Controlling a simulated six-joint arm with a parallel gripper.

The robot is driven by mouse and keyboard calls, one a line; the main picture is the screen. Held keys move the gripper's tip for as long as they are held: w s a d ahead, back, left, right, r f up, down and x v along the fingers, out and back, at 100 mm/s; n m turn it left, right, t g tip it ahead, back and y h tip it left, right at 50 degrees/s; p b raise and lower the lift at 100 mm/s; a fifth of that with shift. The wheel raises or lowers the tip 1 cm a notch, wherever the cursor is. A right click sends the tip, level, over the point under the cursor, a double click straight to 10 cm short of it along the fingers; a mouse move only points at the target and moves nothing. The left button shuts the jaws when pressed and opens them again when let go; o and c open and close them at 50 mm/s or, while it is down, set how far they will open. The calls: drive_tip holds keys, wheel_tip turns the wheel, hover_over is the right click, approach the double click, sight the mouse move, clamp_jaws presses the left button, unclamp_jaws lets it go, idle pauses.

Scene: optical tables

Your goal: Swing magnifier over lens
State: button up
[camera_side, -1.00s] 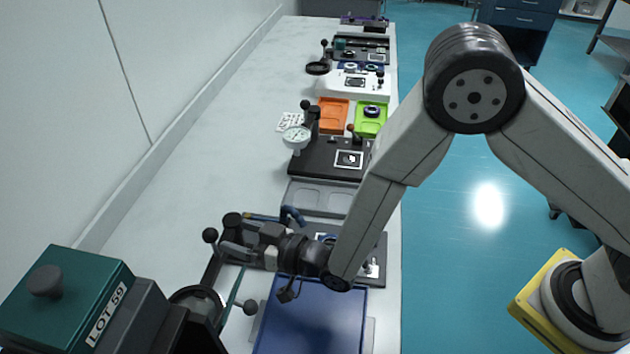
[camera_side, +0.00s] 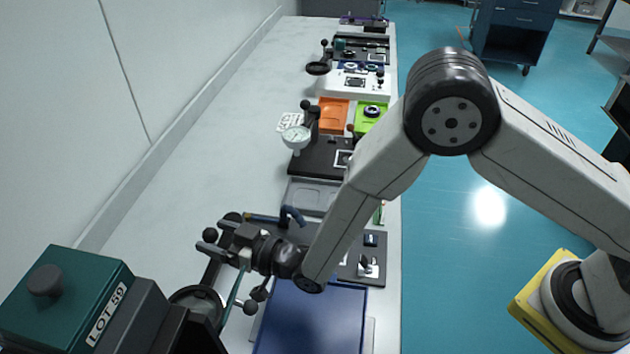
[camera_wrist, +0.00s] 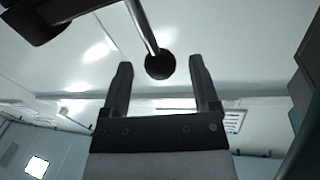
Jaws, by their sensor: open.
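The magnifier (camera_side: 197,298) is a dark round ring on a dark arm at the lower left in the side view. A black ball knob (camera_side: 210,235) shows by my fingertips. In the wrist view the knob (camera_wrist: 160,65) sits on a thin metal rod. My gripper (camera_side: 215,240) is open, its two fingers (camera_wrist: 160,78) either side of the knob in the wrist view; I cannot tell whether they touch it. The dark base plate (camera_side: 374,250) lies behind my arm. I cannot make out the lens; my arm hides part of the plate.
A green box marked LOT 59 (camera_side: 65,295) stands at the lower left. A blue tray (camera_side: 315,325) lies in front of the plate. A blue-handled tool (camera_side: 292,214) lies behind my gripper. A dial gauge (camera_side: 296,137) stands farther back. The bench's left side is clear.

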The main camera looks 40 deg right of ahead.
drive_tip(key=shift+x, duration=1.8)
clamp_jaws()
